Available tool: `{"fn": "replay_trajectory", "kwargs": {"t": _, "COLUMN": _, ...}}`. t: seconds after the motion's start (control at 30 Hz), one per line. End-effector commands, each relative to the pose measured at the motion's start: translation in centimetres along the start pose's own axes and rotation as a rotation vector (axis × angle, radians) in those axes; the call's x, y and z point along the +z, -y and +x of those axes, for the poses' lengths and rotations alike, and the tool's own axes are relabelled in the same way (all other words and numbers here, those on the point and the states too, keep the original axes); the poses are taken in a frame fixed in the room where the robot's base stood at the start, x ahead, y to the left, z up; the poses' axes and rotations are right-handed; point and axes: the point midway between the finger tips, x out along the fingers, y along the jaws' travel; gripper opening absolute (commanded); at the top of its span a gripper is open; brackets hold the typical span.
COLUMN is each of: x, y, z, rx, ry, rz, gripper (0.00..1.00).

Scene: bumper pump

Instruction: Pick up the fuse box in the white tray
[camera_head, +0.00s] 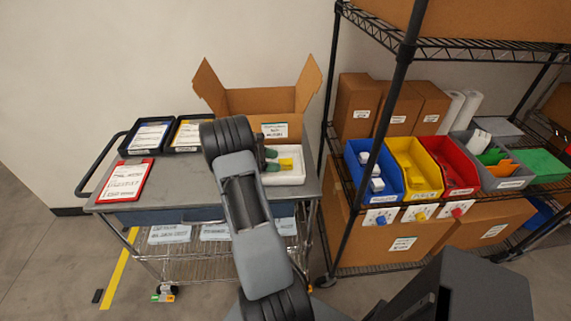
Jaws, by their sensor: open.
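The white tray (287,180) stands at the right end of the grey cart top. My arm crosses in front of its left side. A small yellow piece (286,163) and dark green pieces (271,166) show in the tray. They are small and partly hidden, so I cannot tell which of them is the fuse box. My gripper cannot be made out; the raised arm hides the area behind it.
An open cardboard box (262,101) stands behind the tray. Two black-rimmed trays (148,136) and a red-framed sheet (125,181) lie on the left of the cart (190,180). A wire rack with blue (374,172), yellow and red bins stands right.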

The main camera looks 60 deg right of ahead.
Motion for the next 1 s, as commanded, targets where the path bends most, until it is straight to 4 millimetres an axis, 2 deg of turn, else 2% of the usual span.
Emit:
{"fn": "replay_trajectory", "kwargs": {"t": 0.1, "x": 0.2, "y": 0.1, "z": 1.8, "rx": -0.004, "ry": 0.001, "rz": -0.002, "gripper": 0.64}}
{"fn": "replay_trajectory", "kwargs": {"t": 0.2, "x": 0.2, "y": 0.1, "z": 2.7, "rx": -0.003, "ry": 0.000, "rz": 0.000, "gripper": 0.64}}
{"fn": "replay_trajectory", "kwargs": {"t": 0.43, "x": 0.1, "y": 0.1, "z": 2.8, "rx": 0.000, "ry": 0.000, "rz": 0.000, "gripper": 0.64}}
{"fn": "replay_trajectory", "kwargs": {"t": 1.0, "x": 0.1, "y": 0.1, "z": 2.8, "rx": -0.001, "ry": 0.000, "rz": 0.000, "gripper": 0.10}}
